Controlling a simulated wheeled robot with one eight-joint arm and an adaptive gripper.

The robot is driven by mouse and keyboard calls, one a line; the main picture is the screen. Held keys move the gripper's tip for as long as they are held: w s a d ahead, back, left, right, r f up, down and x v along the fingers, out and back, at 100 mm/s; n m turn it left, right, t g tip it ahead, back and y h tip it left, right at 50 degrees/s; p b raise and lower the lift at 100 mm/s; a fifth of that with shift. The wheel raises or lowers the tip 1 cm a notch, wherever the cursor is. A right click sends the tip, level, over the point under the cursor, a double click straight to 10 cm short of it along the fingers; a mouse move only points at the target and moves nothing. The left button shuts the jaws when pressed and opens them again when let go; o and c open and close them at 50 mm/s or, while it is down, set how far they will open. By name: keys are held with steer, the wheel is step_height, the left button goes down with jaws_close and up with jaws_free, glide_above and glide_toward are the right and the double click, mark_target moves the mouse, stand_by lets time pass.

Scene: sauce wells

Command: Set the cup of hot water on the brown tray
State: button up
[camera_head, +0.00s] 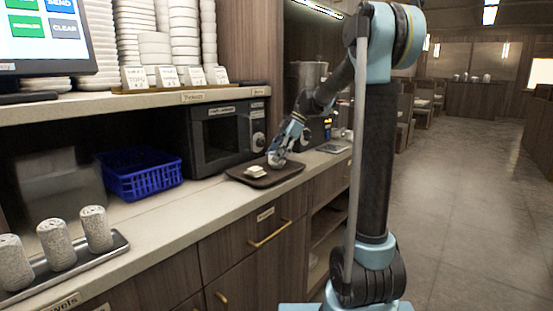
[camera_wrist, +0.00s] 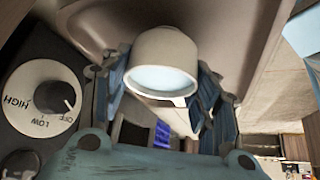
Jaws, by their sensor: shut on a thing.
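A white cup with pale liquid in it (camera_wrist: 163,62) is held between the blue fingers of my gripper (camera_wrist: 165,90) in the wrist view. In the head view my gripper (camera_head: 279,157) is low over the right part of the brown tray (camera_head: 257,181), with the cup (camera_head: 276,160) at its fingertips. I cannot tell whether the cup's base touches the tray. A small white item (camera_head: 256,171) lies on the tray's left part, beside the cup.
A microwave (camera_head: 228,134) stands behind the tray. A blue basket (camera_head: 142,174) is to its left, and a long tray with rolled towels (camera_head: 57,244) is nearer left. An appliance knob (camera_wrist: 44,97) is close to my gripper in the wrist view. Counter between basket and tray is clear.

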steer(key=shift+f, duration=0.35)
steer(key=o, duration=1.2)
steer(key=shift+r, duration=0.1)
steer(key=v, duration=1.2)
steer(key=s+d+f+m+t+h, duration=0.1)
steer(key=s+d+f+m+h, duration=0.1)
steer(key=s+d+f+m, duration=0.3)
steer(key=s+d+f+m+t+h, duration=0.2)
steer(key=s+d+f+m, duration=0.3)
steer(key=s+f+m, duration=0.4)
steer(key=s+d+f+m+t+h, duration=0.1)
steer(key=s+d+f+m, duration=0.4)
steer(key=s+f, duration=0.8)
steer(key=s+m+h, duration=0.1)
steer(key=s+m, duration=0.1)
steer(key=s, duration=0.5)
steer(key=shift+f+m, duration=0.4)
steer(key=shift+s, duration=0.15)
